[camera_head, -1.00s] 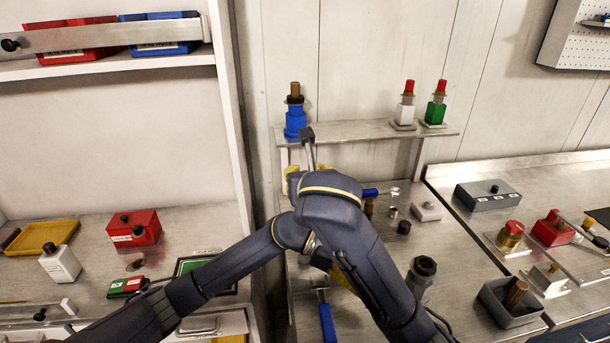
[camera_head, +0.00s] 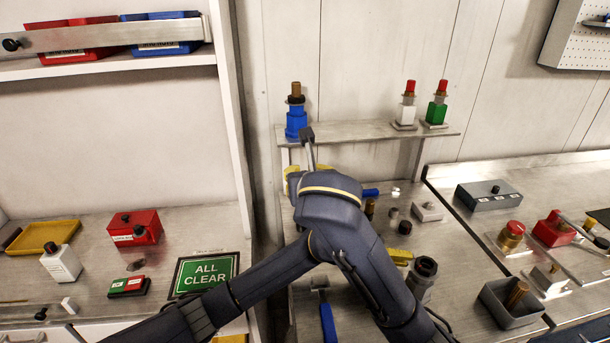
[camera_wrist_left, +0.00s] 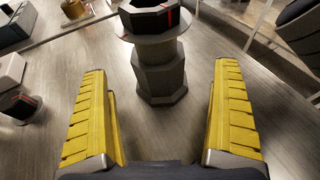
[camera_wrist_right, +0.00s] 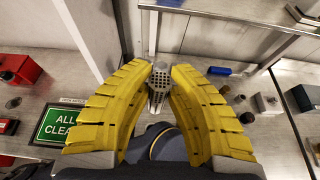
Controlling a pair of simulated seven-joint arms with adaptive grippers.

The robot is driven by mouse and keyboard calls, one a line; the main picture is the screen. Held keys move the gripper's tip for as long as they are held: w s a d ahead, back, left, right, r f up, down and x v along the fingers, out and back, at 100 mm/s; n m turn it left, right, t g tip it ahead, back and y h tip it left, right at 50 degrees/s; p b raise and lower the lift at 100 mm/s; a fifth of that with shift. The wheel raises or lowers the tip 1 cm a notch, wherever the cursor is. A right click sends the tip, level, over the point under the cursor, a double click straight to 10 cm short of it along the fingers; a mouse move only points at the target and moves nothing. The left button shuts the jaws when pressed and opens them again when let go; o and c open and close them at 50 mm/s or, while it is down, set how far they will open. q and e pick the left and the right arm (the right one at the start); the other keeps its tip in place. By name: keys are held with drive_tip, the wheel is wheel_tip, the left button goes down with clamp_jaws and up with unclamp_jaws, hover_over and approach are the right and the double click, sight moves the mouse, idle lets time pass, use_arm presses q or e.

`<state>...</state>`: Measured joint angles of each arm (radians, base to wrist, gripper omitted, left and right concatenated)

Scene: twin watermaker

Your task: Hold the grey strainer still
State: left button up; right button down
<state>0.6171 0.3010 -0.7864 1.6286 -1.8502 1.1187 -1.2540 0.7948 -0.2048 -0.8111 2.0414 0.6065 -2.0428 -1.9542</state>
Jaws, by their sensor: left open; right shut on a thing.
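The grey strainer (camera_head: 422,277), a grey faceted body with a black collar, stands upright on the right-hand bench. In the left wrist view the strainer (camera_wrist_left: 160,65) stands centred, ahead of the fingers. My left gripper (camera_head: 400,256) is open beside it, with yellow fingers (camera_wrist_left: 160,120) spread apart and seemingly not touching it. My right gripper (camera_head: 291,181) is mostly hidden behind an arm. In the right wrist view its yellow fingers (camera_wrist_right: 160,85) are shut on a grey tool with a perforated head (camera_wrist_right: 160,78). That tool (camera_head: 309,145) rises in front of the shelf in the head view.
A raised shelf (camera_head: 360,130) carries blue, white and green fittings. A blue-handled tool (camera_head: 328,322) lies left of the strainer. A grey open box (camera_head: 512,303) stands to its right. Small parts sit behind it. My crossed arms cover the bench's left part.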

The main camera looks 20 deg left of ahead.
use_arm(q)
drive_tip(key=shift+x, duration=0.9)
drive_tip(key=c, duration=2)
drive_tip(key=o, duration=1.4)
drive_tip(key=shift+c, duration=0.2)
drive_tip(key=shift+c, duration=0.6)
drive_tip(key=c, duration=1.3)
drive_tip(key=shift+o, duration=0.2)
